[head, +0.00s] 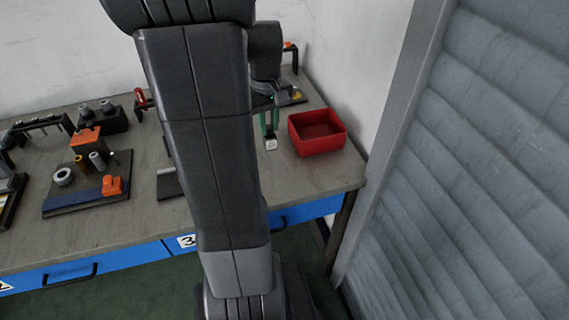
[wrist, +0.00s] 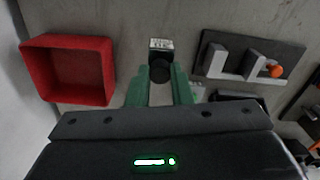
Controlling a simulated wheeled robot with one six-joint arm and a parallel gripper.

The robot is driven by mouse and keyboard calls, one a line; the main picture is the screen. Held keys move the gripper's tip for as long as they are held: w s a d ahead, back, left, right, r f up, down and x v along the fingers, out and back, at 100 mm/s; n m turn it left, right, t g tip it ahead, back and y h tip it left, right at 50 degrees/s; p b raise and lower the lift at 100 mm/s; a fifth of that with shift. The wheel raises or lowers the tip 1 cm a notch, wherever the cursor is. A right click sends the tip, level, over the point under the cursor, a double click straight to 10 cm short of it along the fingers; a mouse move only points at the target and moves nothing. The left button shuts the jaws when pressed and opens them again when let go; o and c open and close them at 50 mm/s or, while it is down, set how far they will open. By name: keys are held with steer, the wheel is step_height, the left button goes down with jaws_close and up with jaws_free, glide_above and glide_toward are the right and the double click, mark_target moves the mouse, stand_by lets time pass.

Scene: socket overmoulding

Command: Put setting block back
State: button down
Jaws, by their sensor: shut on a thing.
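My gripper (head: 268,124) has green fingers and is shut on the setting block. The setting block (head: 271,144) shows a pale, marked face below the fingertips in the head view. In the wrist view, the setting block (wrist: 161,45) has a pale marked end and a dark round part between the fingers of my gripper (wrist: 160,80). I cannot tell whether it touches the table. A dark board with pale grey angled holders and an orange knob (wrist: 250,62) lies to its right in the wrist view. My arm hides part of the bench in the head view.
A red open bin (head: 317,133) stands close to the right of my gripper; the wrist view shows the bin (wrist: 69,70) at left. A dark fixture board (head: 88,196) with rings, pins and an orange block is on the left. Bare bench lies around the block.

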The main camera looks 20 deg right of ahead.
mark_target(269, 140)
step_height(269, 140, down, 9)
steer(key=shift+a+f, duration=0.1)
steer(key=shift+f, duration=0.05)
stand_by(0.4)
steer(key=shift+f, duration=0.15)
steer(key=c, duration=1.3)
jaws_free()
step_height(269, 140, up, 12)
steer(key=shift+r, duration=0.2)
steer(key=shift+f, duration=0.15)
steer(key=shift+f, duration=4.15)
